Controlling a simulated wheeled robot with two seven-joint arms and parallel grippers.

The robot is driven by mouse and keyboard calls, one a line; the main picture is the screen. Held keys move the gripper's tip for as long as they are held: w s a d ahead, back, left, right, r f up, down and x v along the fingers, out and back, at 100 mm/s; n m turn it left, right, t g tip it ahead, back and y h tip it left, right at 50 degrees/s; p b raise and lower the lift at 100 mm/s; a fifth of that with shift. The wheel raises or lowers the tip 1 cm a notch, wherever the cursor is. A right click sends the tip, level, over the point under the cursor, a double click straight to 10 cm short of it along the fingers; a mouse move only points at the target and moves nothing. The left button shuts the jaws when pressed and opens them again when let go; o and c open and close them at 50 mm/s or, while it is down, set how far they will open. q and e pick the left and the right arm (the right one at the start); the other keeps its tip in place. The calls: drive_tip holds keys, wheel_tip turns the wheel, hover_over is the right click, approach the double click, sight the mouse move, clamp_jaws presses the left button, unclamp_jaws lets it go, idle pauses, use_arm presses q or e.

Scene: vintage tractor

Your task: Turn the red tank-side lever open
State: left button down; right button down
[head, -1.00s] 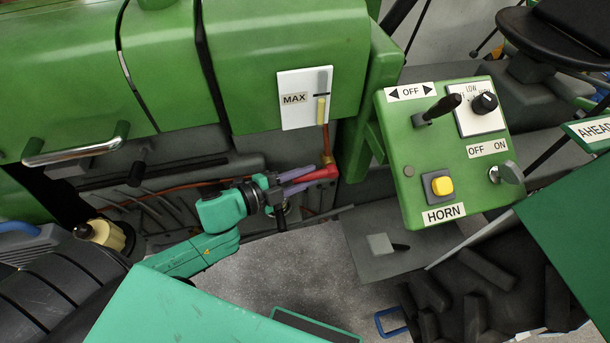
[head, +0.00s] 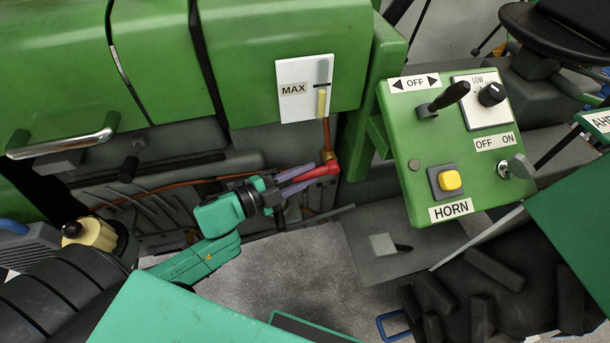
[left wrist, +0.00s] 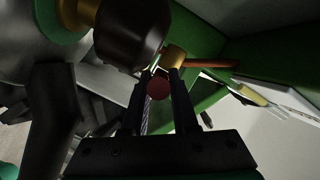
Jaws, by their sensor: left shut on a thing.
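The red tank-side lever (head: 328,169) sits low under the green tank, below the white MAX gauge, at the lower end of a copper-coloured pipe (head: 327,138). It points left and slightly down in the head view. My left gripper (head: 306,179) reaches it from the left, with its purple fingers closed on either side of the lever's end. In the left wrist view, the round red end of the lever (left wrist: 158,88) shows between the two dark fingers (left wrist: 160,100). The fingers hide part of the lever. My right gripper is not in view.
The white MAX gauge (head: 290,107) is on the tank just above. A green control panel (head: 425,175) with a yellow horn button (head: 450,180) stands to the right. In the left wrist view, a dark rounded part (left wrist: 128,38) is close to the fingers.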

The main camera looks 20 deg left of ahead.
use_arm(q)
drive_tip(key=c, duration=0.7)
unclamp_jaws()
drive_tip(key=v, duration=1.4)
drive_tip(key=shift+s+a+r, duration=0.1)
drive_tip(key=shift+s+a, duration=0.1)
